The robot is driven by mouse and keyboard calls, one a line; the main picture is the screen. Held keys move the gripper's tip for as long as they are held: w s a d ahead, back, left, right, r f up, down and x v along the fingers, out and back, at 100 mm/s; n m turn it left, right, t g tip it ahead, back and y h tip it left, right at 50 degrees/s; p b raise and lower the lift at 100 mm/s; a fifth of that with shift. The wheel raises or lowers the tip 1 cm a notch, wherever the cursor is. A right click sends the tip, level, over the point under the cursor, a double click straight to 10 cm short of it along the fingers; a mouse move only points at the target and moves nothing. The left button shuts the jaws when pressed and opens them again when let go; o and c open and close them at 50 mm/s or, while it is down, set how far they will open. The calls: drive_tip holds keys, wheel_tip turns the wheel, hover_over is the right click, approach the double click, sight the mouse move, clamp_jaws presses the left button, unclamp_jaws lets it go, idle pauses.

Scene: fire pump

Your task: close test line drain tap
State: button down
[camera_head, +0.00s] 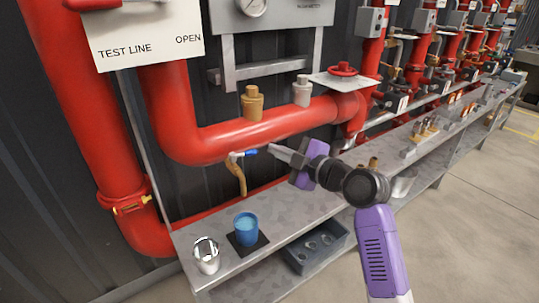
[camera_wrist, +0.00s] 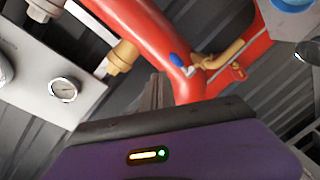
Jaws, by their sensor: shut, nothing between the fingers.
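The drain tap (camera_head: 238,172) is a brass, curved spout under the horizontal red test line pipe (camera_head: 255,131). Its blue lever (camera_head: 250,152) points right in the head view, roughly along the pipe. In the wrist view the brass tap (camera_wrist: 225,54) and blue lever tip (camera_wrist: 176,59) show against the red pipe. My gripper (camera_head: 272,149) is shut and empty, its fingertips just right of the lever tip; I cannot tell whether they touch it. In the wrist view my gripper's fingers (camera_wrist: 157,88) point toward the pipe, beside the lever.
A blue cup (camera_head: 246,228) stands on a dark mat below the tap, with a metal cup (camera_head: 206,254) beside it. A grey tray (camera_head: 318,247) sits under the metal shelf (camera_head: 300,214). Brass fitting (camera_head: 252,103) and gauge panel (camera_head: 275,14) are above.

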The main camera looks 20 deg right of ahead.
drive_tip(key=s+d, duration=0.1)
drive_tip(key=d, duration=0.5)
drive_tip(key=shift+s+d+r+b, duration=0.25)
drive_tip(key=shift+d+r+b, duration=0.1)
drive_tip(key=shift+r+b, duration=0.05)
